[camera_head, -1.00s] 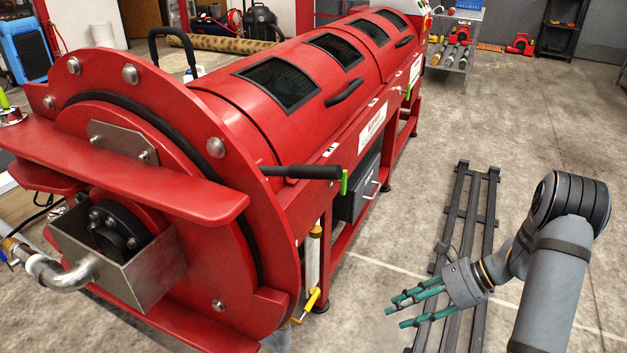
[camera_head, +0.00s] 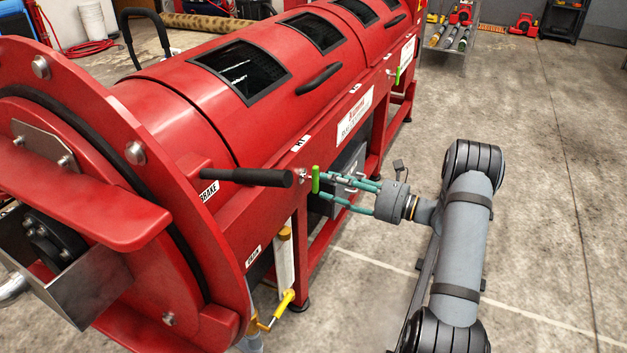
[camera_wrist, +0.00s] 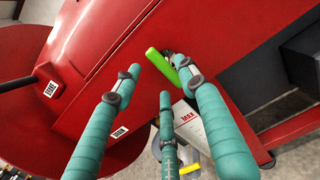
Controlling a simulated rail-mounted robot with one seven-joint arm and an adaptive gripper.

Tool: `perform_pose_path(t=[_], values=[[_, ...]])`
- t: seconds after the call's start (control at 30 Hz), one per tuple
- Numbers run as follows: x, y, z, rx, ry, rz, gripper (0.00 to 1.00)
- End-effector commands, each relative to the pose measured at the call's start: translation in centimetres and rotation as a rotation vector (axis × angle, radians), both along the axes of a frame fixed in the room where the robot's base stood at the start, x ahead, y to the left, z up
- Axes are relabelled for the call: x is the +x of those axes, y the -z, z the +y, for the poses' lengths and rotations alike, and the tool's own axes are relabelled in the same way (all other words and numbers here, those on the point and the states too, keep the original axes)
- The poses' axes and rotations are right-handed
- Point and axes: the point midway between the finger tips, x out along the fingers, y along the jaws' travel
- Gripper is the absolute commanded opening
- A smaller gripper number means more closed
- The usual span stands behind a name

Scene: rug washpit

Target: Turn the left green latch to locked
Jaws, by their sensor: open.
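The left green latch (camera_head: 315,179) stands upright on the front rail of the red machine, just right of the black brake lever. It also shows in the wrist view (camera_wrist: 158,62), lying across the space between two of my teal fingertips, with its lower end partly hidden by the right finger. My gripper (camera_head: 329,186) is open, its fingers reaching from the right to the latch. Whether any finger touches the latch I cannot tell. A second green latch (camera_head: 397,75) stands upright farther along the rail.
The black brake lever (camera_head: 250,177) sticks out left of the latch, close to my fingertips. A yellow-handled valve (camera_head: 284,300) hangs below the rail. A dark box (camera_head: 350,160) sits under the rail behind my fingers. The concrete floor to the right is mostly clear.

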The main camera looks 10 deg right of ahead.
Motion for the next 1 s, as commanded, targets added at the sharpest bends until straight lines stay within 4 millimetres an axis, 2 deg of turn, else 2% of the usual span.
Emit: perform_pose_path(t=[0.1, 0.33, 0.7, 1.0], values=[[1.3, 0.2, 1.8, -0.002, -0.003, -0.001, 0.42], [3.0, 0.1, 3.9, -0.001, -0.001, 0.000, 0.42], [3.3, 0.0, 4.2, -0.002, -0.001, 0.001, 0.41], [3.3, 0.1, 4.2, -0.002, -0.001, 0.001, 0.23]])
